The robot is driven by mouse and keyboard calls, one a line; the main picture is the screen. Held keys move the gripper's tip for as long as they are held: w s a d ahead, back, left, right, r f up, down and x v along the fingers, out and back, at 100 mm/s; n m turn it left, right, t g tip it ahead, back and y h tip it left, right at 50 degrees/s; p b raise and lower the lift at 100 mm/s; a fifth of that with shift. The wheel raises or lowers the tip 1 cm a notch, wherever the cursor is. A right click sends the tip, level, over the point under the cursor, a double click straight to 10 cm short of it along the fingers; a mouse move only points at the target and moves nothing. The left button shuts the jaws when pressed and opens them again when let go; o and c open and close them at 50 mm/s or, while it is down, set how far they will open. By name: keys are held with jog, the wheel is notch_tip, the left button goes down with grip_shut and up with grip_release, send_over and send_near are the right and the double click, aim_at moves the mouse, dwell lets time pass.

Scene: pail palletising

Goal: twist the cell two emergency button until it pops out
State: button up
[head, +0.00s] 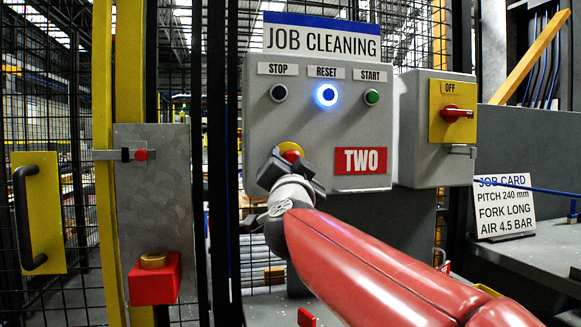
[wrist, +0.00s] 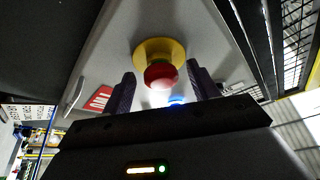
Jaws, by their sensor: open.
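The cell two emergency button (head: 290,156) is a red mushroom head on a yellow collar, low on the grey control box (head: 330,110) with the red "TWO" plate (head: 361,161). My gripper (head: 279,165) is in front of it and partly covers it in the head view. In the wrist view the red button (wrist: 161,75) stands out from its yellow collar (wrist: 158,49). The fingers of my gripper (wrist: 162,80) are open, one on each side of the button, with a gap visible on both sides. How far the fingertips reach past the button is hard to tell.
Above are the black STOP (head: 278,93), blue-lit RESET (head: 326,95) and green START (head: 372,97) buttons. A red rotary switch (head: 457,113) marked OFF is at right. A gate latch (head: 139,155) and red block (head: 155,280) are at left. A job card (head: 504,207) stands right.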

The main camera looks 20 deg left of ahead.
jog(key=b+v, duration=0.1)
jog(key=v, duration=0.6)
jog(key=shift+s+f+b, duration=0.2)
jog(key=shift+s+b, duration=0.15)
jog(key=s+d+f+n+g+h, duration=0.1)
jog(key=s+d+f+n+g, duration=0.25)
jog(key=d+f, duration=0.65)
jog(key=s+d+f+n+g+h, duration=0.1)
jog(key=s+d+f+n+g, duration=0.15)
jog(key=d+f+g, duration=0.75)
jog(key=s+d+f+m+h, duration=0.1)
jog(key=s+d+f+h, duration=0.1)
jog(key=s+d+f, duration=0.4)
jog(key=s+d+f+m+g+h, duration=0.1)
jog(key=s+d+f+h, duration=0.2)
jog(key=f, duration=1)
jog(key=s+d, duration=0.3)
jog(key=s, duration=0.2)
jog(key=shift+s, duration=0.25)
jog(key=shift+f, duration=0.1)
